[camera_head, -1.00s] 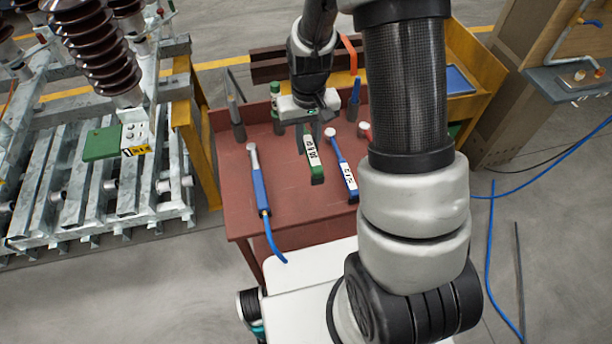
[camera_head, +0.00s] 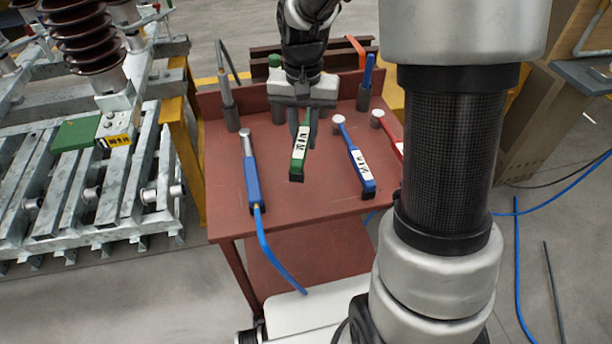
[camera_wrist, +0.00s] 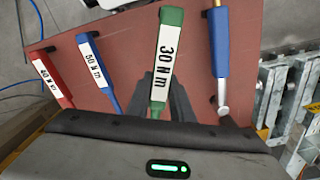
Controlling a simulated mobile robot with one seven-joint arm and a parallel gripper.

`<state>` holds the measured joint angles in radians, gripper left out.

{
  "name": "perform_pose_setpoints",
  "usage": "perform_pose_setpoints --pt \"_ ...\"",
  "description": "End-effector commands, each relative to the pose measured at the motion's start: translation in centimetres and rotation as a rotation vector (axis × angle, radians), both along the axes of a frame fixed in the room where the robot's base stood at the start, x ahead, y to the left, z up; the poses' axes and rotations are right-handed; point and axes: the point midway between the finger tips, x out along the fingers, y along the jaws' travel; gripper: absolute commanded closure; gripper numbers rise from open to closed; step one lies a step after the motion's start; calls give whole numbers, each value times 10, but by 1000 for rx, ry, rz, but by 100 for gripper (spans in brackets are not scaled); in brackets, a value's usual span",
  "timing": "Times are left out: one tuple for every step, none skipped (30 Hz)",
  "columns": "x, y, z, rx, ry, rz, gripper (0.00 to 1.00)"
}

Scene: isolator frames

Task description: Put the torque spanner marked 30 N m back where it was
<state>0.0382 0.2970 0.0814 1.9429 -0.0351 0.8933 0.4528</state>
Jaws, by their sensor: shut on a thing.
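The green torque spanner (camera_head: 299,161) has a white label, which reads 30 N m in the wrist view (camera_wrist: 167,52). My gripper (camera_head: 304,128) points down over the red-brown bench (camera_head: 325,200) and is shut on this spanner near its far end. The far end is hidden between my fingers and under the gripper body. The handle points toward the near edge of the bench. I cannot tell whether the spanner touches the bench top.
A blue tool with a hose (camera_head: 252,180) lies to the left. A blue labelled spanner (camera_head: 361,168) and a red one (camera_head: 390,132) lie to the right, the red partly behind my arm. Upright holders (camera_head: 232,117) stand along the back.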

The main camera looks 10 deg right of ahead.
Motion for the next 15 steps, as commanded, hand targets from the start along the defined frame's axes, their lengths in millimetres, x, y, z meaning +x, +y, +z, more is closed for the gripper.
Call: perform_pose_setpoints --pt "0 0 -6 0 -1 -3 100" --pt "0 0 -10 -1 0 -4 100" --pt "0 0 -17 -1 1 -4 100" --pt "0 0 -23 0 2 -4 100" --pt "-1 0 -29 -1 4 -4 100" --pt "-1 0 -37 0 2 -4 100" --pt "-1 0 -42 -1 4 -4 100" --pt "-1 0 -46 0 2 -4 100" --pt "0 0 -51 -1 1 -4 100" --pt "0 0 -54 -1 0 -4 100" --pt "0 0 -56 -1 0 -4 100" --pt "0 0 -58 0 -1 -4 100" --pt "1 0 -60 -1 -2 -4 100" --pt "0 0 -61 -1 -2 -4 100" --pt "0 0 -65 0 -1 -4 100"
